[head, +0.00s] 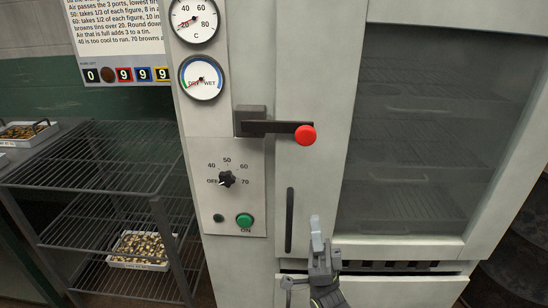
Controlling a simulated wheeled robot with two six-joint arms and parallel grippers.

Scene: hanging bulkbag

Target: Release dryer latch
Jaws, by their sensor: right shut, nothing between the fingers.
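The dryer's latch (275,126) is a dark lever with a red knob (305,135) at its right end. It lies about level across the gap between the control panel and the door frame (395,240). A dark vertical handle (289,220) is on the door's left side below it. My right gripper (316,225) is at the lower middle, pointing up, below the knob and right of the handle. It is shut and empty, and appears apart from the latch. My left gripper is not in view.
The panel has a temperature gauge (194,20), a dry-wet gauge (201,78), a dial (227,179) and a green button (244,220). A wire rack (95,150) with a tray (141,264) stands left. A dark rounded object (520,245) is at the right edge.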

